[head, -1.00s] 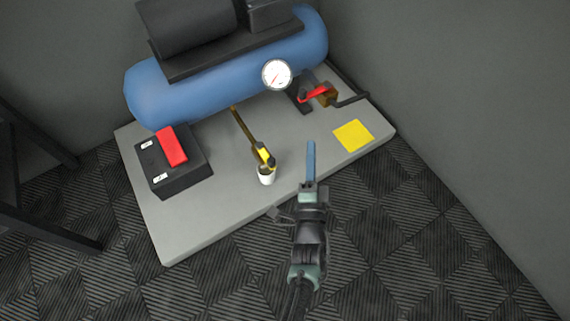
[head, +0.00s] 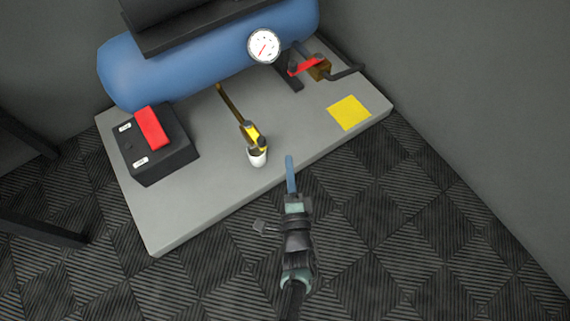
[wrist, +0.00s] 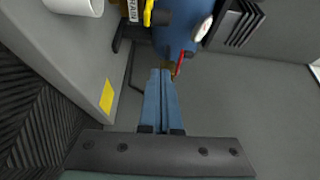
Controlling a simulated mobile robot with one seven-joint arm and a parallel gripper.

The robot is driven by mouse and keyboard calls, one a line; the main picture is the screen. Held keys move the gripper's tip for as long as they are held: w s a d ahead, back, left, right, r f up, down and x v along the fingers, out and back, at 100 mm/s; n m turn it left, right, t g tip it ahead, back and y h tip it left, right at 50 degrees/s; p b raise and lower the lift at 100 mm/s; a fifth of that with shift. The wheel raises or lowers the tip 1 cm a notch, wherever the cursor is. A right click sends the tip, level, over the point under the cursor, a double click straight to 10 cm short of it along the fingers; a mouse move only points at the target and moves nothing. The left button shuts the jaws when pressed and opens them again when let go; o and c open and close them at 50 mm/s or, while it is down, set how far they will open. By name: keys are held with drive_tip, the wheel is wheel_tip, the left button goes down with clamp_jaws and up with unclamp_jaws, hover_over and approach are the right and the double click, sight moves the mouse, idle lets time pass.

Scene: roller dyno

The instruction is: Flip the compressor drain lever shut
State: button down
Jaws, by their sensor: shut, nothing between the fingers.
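A yellow-handled lever (head: 253,136) sits at the end of a brass pipe (head: 231,104) from the blue tank, above a white cup (head: 258,158). In the wrist view, the yellow lever (wrist: 148,12) is cut by the top edge beside a white label (wrist: 133,10) that seems to read DRAIN. A second lever, red (head: 305,66), is on a brass valve (head: 319,69) at the tank's right end. My gripper (head: 289,158) has long blue fingers, shut and empty, near the platform's front edge, right of the cup and apart from both levers. The fingers (wrist: 160,72) also show in the wrist view.
The blue compressor tank (head: 170,68) with a gauge (head: 264,46) stands on a grey platform (head: 190,205). A black box with a red switch (head: 152,128) is at left, a yellow square (head: 349,113) at right. A dark hose (head: 346,72) runs near the right wall. Patterned floor is open in front.

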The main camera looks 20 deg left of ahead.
sight(254, 132)
drive_tip(key=w+a+b, duration=0.4)
drive_tip(key=a+b, duration=0.1)
drive_tip(key=a, duration=0.1)
drive_tip(key=shift+w, duration=0.15)
drive_tip(key=shift+a, duration=0.1)
idle(0.6)
